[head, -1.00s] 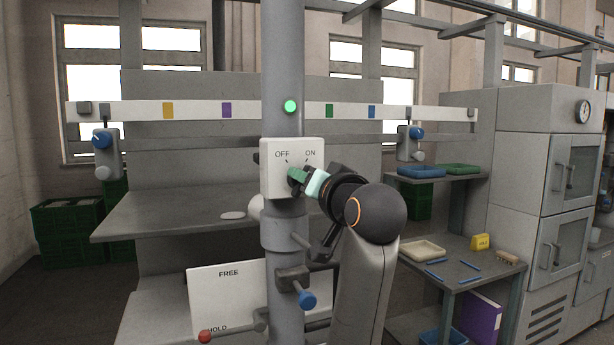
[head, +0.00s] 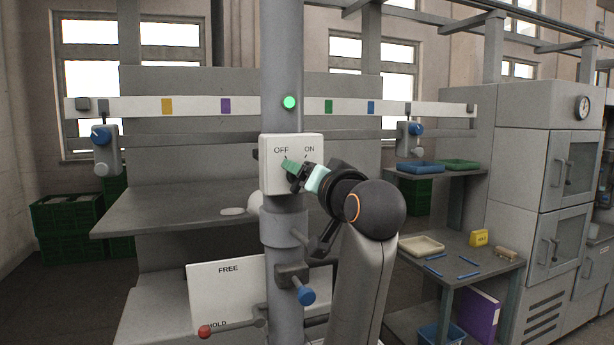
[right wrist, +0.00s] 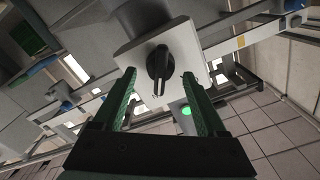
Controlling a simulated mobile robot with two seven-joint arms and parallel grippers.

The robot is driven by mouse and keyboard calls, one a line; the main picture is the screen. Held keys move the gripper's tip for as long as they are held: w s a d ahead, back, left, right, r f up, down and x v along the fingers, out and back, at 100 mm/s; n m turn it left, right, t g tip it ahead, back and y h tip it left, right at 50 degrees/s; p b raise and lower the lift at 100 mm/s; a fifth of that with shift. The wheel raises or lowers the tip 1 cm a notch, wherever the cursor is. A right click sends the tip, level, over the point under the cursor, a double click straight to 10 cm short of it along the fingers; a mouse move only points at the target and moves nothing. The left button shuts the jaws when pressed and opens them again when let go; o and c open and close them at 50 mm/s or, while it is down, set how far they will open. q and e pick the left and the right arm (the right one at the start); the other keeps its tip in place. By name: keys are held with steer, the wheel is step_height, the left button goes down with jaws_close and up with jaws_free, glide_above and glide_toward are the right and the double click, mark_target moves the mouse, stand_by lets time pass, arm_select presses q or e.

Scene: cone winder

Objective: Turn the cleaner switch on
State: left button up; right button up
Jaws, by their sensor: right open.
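The cleaner switch is a white box (head: 270,180) on the grey column, marked OFF at upper left and ON at upper right. Its black knob (right wrist: 158,66) shows in the right wrist view, where the box is turned nearly upside down. The knob's handle appears to line up with the ON-side mark, though the lettering is unreadable there. My right gripper (head: 291,172) is at the box front. In the right wrist view its green fingers (right wrist: 165,98) are open, one on each side of the knob, with visible gaps. In the head view the gripper hides the knob. My left gripper is out of view.
A lit green lamp (head: 289,102) is above the box. Below, a blue-knobbed lever (head: 306,296) and a red-knobbed lever (head: 205,331) stand near a FREE/HOLD plate (head: 225,290). A side table (head: 463,258) with a tray is at right.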

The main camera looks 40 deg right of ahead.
steer(key=shift+s, duration=0.1)
steer(key=b+v, duration=0.1)
steer(key=v, duration=1.1)
steer(key=shift+b, duration=0.4)
steer(key=shift+s+a, duration=0.1)
steer(key=w+a+f+n+g+y, duration=0.1)
steer(key=f+n+g, duration=0.1)
steer(key=f, duration=0.7)
steer(key=w+a+f+n+g, duration=0.1)
steer(key=a+f+n+g, duration=0.1)
steer(key=f, duration=0.8)
steer(key=w+a+f+n+g+y, duration=0.1)
steer(key=w+f+n+g, duration=0.1)
steer(key=f, duration=0.7)
steer(key=s+a+f+n+g+y, duration=0.1)
steer(key=s+a+f+n+g, duration=0.2)
steer(key=s+f, duration=0.95)
steer(key=s+a+f+n+g+y, duration=0.1)
steer(key=s+a+f+n+g, duration=0.3)
steer(key=s+f, duration=0.8)
steer(key=w+a+f+m+t+y, duration=0.1)
steer(key=w+a+f+t, duration=0.1)
steer(key=f, duration=0.5)
steer(key=w+a+f+m+t+y, duration=0.1)
steer(key=w+a+f+t, duration=0.1)
steer(key=w+f, duration=0.3)
steer(key=shift+f+t, duration=0.3)
steer(key=shift+f, duration=0.6)
